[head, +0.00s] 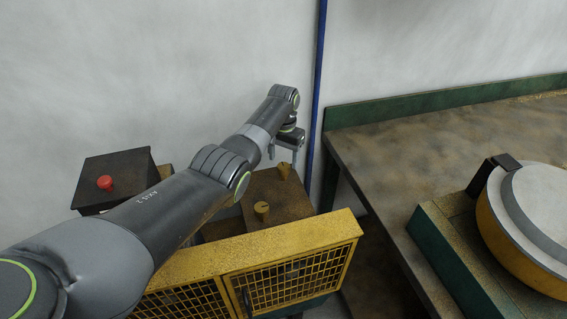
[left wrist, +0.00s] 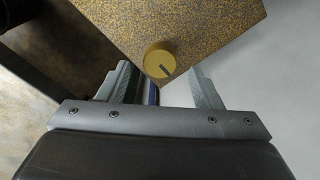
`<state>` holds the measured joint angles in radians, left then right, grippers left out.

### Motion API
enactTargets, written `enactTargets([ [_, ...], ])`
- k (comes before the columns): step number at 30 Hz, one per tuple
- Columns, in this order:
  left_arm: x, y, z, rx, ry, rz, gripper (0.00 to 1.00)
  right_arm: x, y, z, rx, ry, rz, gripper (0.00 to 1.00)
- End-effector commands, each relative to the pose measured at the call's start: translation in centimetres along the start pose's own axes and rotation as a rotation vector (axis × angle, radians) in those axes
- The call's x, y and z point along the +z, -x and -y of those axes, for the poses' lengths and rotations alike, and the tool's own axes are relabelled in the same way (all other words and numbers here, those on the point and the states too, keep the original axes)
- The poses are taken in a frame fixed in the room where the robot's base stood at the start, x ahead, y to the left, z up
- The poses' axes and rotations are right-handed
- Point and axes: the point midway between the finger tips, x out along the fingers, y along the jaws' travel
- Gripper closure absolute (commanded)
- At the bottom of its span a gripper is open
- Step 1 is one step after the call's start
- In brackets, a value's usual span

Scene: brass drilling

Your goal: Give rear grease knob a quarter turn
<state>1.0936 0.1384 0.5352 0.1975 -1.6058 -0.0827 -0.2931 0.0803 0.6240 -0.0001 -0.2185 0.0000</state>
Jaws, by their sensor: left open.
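The rear grease knob (head: 284,171) is a small tan-yellow knob standing on the far part of a brown speckled box top (head: 272,190). A second, similar knob (head: 262,211) stands nearer on the same top. My left gripper (head: 283,156) is open, pointing down just above the rear knob. In the left wrist view a round tan knob (left wrist: 158,58) with a dark pointer line shows near the corner of the box top, ahead of and between the open fingers (left wrist: 160,75). Whether the fingers flank it or stop short is unclear. My right gripper is out of view.
A yellow mesh guard (head: 290,250) stands in front of the box. A dark box with a red button (head: 105,183) is at left. A workbench (head: 400,150) with a green edge and a round yellow-rimmed machine (head: 525,225) is at right. A pale wall stands behind.

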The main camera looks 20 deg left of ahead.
Motion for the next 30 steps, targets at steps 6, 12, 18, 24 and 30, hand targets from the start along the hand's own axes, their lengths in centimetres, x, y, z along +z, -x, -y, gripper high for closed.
enactTargets([
  [6,0.0,-2.5,0.0,0.0,-0.001,0.001,0.41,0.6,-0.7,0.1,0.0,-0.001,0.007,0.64],
  [12,0.0,-3.1,0.0,0.0,-0.001,0.0,0.41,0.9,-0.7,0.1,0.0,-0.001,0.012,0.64],
  [18,0.0,-3.1,0.0,0.0,-0.001,0.0,0.41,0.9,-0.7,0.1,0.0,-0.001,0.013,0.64],
  [24,0.0,-3.1,0.0,0.0,-0.001,0.0,0.65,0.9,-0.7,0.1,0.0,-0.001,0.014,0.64],
  [30,0.0,-3.1,0.0,0.0,-0.001,0.0,0.85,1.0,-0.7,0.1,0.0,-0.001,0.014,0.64],
])
